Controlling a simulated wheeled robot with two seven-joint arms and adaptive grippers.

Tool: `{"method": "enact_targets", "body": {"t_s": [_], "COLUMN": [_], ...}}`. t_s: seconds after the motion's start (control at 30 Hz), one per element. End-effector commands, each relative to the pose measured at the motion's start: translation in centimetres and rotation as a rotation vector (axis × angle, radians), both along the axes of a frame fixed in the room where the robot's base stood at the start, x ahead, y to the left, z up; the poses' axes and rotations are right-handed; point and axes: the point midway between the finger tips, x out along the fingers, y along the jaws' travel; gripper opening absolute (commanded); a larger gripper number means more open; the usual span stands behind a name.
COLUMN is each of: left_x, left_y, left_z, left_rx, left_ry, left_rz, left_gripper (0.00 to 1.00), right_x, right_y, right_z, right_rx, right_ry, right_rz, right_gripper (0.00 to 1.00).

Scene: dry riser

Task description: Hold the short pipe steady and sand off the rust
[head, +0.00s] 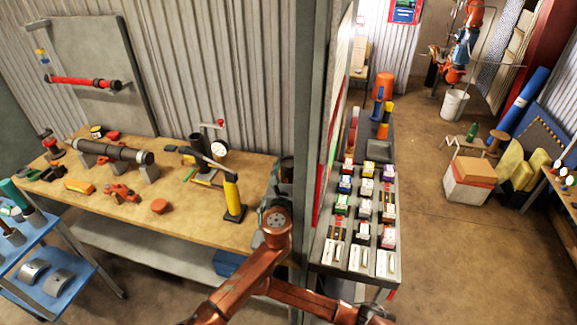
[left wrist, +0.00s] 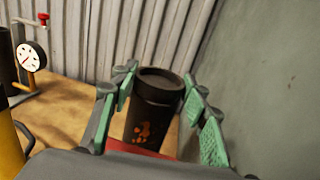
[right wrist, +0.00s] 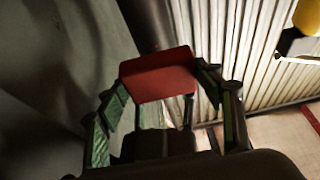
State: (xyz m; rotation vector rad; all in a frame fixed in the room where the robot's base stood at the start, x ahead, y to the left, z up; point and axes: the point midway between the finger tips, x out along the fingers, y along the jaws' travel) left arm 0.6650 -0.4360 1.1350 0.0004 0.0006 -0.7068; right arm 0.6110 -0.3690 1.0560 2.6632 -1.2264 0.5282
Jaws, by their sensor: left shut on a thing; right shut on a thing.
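The short pipe (head: 286,168) is dark and stands upright at the right end of the workbench, beside the grey post. In the left wrist view the pipe (left wrist: 157,95) shows its open top and an orange rust patch (left wrist: 143,131) on the side facing me. My left gripper (head: 275,192) is shut on the pipe, its green-padded fingers on either side. A red block (right wrist: 158,75) sits between the fingers of my right gripper (right wrist: 158,95), which is shut on it. A red edge shows below the rust patch in the left wrist view; contact is unclear.
The workbench (head: 140,205) holds a long dark pipe (head: 113,151) on supports, a yellow hand pump (head: 232,195), a gauge (head: 220,149) and loose tools. A blue cart (head: 45,275) stands at left. A shelf of small boxes (head: 345,250) is right of the post.

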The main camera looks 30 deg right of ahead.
Motion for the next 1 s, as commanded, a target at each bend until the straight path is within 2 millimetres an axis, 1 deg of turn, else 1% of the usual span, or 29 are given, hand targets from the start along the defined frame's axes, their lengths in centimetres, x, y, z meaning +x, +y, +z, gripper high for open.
{"method": "enact_targets", "body": {"t_s": [1.0], "left_x": [0.0], "left_y": [0.0], "left_z": [0.0], "left_rx": [0.0], "left_ry": [0.0], "left_rz": [-0.001], "left_gripper": [0.0], "right_x": [1.2], "right_y": [-1.4], "right_z": [0.0], "right_rx": [-0.001], "right_ry": [-0.001], "right_rz": [0.0], "right_gripper": [0.41]}}
